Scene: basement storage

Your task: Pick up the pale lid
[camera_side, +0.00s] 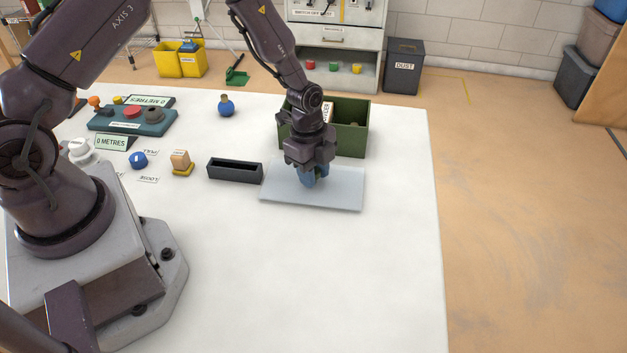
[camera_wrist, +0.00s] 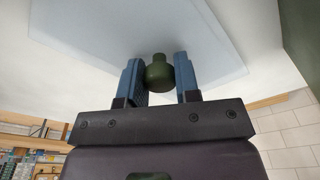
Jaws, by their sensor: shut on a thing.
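The pale lid (camera_side: 340,192) is a flat, light blue-grey slab on or just above the white table, in front of the green bin. I cannot tell whether there is a gap under it. It also fills the upper part of the wrist view (camera_wrist: 100,30), with a dark green knob (camera_wrist: 159,74) at its middle. My gripper (camera_side: 313,178) points down over the lid. Its blue fingers (camera_wrist: 159,78) are shut on the knob, one on each side. In the side view the fingers hide the knob.
The green bin (camera_side: 352,141) stands right behind my gripper. A dark open tray (camera_side: 235,178) lies close to the lid's left. The front table is clear.

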